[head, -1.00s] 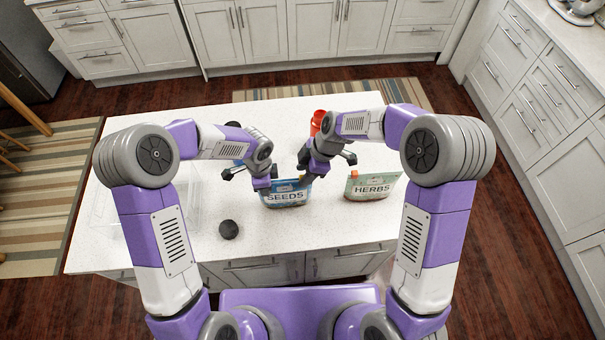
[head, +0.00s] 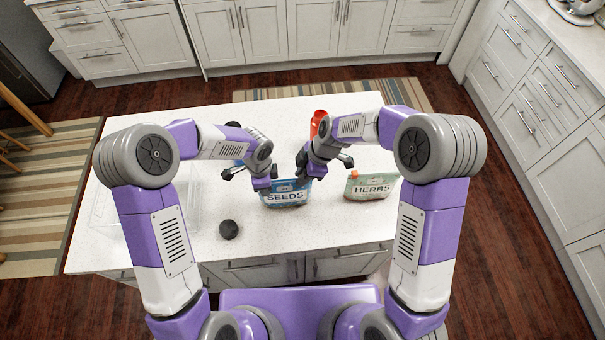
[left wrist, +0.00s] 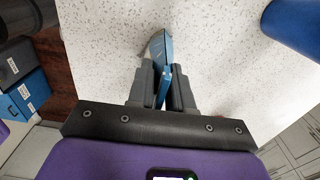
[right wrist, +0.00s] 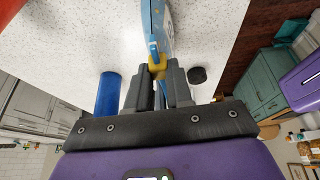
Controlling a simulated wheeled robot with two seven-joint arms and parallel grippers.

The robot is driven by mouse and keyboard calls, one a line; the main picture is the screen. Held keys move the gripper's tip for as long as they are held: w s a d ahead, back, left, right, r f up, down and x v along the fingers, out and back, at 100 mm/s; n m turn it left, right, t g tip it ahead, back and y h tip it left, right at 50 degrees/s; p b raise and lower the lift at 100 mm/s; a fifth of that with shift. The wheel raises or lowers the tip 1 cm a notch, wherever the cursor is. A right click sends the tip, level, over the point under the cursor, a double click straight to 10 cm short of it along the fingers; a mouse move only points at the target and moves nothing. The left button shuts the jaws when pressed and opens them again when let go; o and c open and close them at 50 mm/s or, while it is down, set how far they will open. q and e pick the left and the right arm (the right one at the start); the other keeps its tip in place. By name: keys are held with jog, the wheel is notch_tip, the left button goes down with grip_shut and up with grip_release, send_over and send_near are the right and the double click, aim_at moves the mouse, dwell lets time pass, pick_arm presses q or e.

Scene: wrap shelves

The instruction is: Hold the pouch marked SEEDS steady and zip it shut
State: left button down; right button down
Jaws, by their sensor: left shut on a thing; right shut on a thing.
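The blue pouch marked SEEDS (head: 286,198) stands upright on the white island. My left gripper (head: 263,184) is at its top left corner. In the left wrist view, my left gripper (left wrist: 165,88) is shut on the pouch's thin blue edge (left wrist: 159,48). My right gripper (head: 302,174) is at the pouch's top edge, toward its right part. In the right wrist view, my right gripper (right wrist: 158,88) is shut on a yellow zip slider (right wrist: 157,67) on the pouch's edge (right wrist: 158,25). The fingers partly hide the slider, and the zip line itself is too small to read.
A green pouch marked HERBS (head: 371,187) stands close to the right. A red object (head: 318,121) is behind my right gripper. A blue cylinder (right wrist: 108,93) stands nearby. A black round thing (head: 228,229) and a clear tray (head: 110,222) are on the left.

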aim_at(286, 180)
jog(key=a, duration=0.4)
jog(key=shift+s+a, duration=0.1)
jog(key=c, duration=1)
grip_release()
jog(key=v, duration=1.2)
jog(key=shift+r, duration=0.1)
